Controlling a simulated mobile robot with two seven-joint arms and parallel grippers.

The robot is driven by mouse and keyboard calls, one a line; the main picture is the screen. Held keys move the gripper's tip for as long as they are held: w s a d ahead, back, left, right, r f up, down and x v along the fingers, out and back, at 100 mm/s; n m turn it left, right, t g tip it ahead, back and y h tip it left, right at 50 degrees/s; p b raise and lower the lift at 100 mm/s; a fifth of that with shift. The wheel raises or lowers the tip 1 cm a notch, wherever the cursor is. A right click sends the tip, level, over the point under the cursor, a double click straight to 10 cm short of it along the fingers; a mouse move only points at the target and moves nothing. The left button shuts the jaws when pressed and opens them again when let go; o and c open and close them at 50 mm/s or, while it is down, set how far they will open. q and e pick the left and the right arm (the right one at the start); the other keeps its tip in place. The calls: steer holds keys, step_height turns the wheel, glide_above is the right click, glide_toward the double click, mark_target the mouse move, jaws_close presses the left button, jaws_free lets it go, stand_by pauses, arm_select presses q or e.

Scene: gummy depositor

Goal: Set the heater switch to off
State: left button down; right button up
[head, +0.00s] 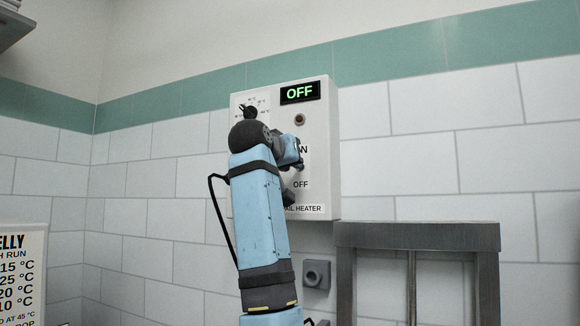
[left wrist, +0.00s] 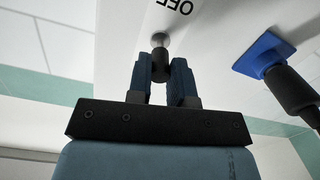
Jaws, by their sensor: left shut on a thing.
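The white heater box (head: 325,130) is on the tiled wall in the head view. Its display (head: 300,93) reads OFF in green. An ON label and an OFF label (head: 300,184) are on its face; my left arm partly covers the ON label. The heater switch is largely hidden in the head view. In the left wrist view its lever (left wrist: 160,40) stands out from the panel beside an upside-down OFF label. My left gripper (left wrist: 160,72) is shut on the lever's dark end. My right gripper is not in view.
A dial (head: 250,113) and a dark round lamp (head: 300,119) are on the upper box. A grey wall fitting (head: 316,273) is below it. A metal frame (head: 418,236) stands at the lower right. A recipe sign (head: 20,270) is at the lower left.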

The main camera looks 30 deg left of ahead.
arm_select(q)
steer(key=shift+w+f+t+b, duration=0.1)
steer(key=shift+f+t+b, duration=0.45)
steer(key=shift+t, duration=0.55)
steer(key=shift+w+f+t+b, duration=0.15)
steer(key=shift+f+t+b, duration=0.45)
steer(key=shift+t, duration=0.5)
steer(key=shift+w+f+t+b, duration=0.1)
steer(key=shift+f+t+b, duration=0.45)
steer(key=shift+t, duration=0.55)
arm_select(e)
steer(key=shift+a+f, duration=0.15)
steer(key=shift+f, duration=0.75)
arm_select(q)
steer(key=c, duration=1)
jaws_free()
steer(key=shift+c, duration=0.2)
